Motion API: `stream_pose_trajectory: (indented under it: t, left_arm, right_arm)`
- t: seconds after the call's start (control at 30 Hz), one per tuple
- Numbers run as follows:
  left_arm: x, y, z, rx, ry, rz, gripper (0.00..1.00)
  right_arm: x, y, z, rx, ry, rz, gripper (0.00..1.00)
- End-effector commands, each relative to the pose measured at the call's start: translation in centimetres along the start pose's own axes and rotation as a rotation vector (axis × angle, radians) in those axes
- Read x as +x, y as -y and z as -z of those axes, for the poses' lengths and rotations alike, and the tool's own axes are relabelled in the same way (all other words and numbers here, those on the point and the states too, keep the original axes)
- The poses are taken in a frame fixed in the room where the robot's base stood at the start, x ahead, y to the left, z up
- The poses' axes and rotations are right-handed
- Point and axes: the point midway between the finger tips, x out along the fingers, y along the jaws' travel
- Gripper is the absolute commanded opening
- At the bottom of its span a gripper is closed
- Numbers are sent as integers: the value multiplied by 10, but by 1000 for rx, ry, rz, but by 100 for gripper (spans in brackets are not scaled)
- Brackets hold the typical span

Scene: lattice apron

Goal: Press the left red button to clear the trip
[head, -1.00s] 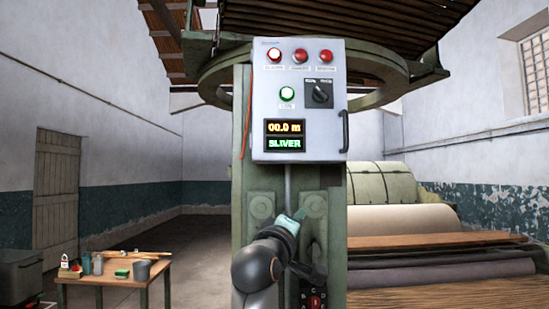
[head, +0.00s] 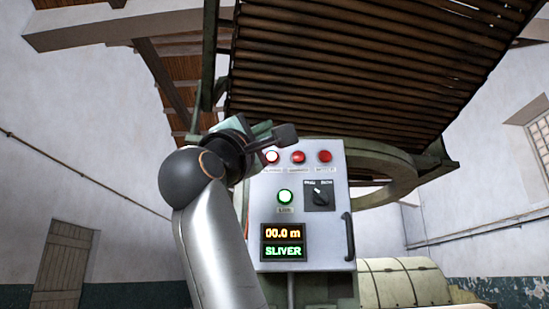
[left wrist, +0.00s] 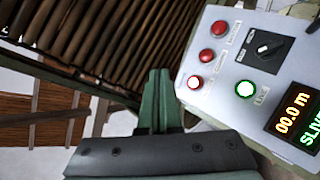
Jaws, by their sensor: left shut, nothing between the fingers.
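The grey control box (head: 330,225) hangs on the green post, with a row of three red buttons near its top. The left red button (head: 271,157) has a bright, lit centre; it also shows in the left wrist view (left wrist: 194,82). The middle red button (head: 298,157) and right red button (head: 325,156) look plain red. My left gripper (head: 265,128) is shut and empty, at the box's upper left corner, just above the left button in the head view. In the left wrist view its green fingers (left wrist: 158,76) are left of that button, apparently not touching it. My right gripper is not in view.
Below the red buttons are a lit green button (head: 285,196) and a black selector knob (head: 320,197). The display (head: 283,242) reads 00.0 m and SLIVER. A black handle (head: 348,236) is on the right edge. A slatted structure (head: 370,70) overhangs above.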

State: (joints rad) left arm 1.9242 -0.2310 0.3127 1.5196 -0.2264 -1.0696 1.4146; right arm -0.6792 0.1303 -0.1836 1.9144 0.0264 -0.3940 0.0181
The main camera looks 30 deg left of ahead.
Motion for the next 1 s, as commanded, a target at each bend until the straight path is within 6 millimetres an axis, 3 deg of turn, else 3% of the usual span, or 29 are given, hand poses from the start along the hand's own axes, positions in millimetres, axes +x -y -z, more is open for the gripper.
stream_pose_trajectory:
  t: [0.27,0.63,1.0]
  left_arm:
    - [7,4,5,4,-2,2,0]
    - [42,30,30,4,-3,4,0]
    - [60,44,44,3,-1,0,0]
  right_arm:
    - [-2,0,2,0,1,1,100]
    - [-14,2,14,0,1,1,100]
    - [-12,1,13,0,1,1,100]
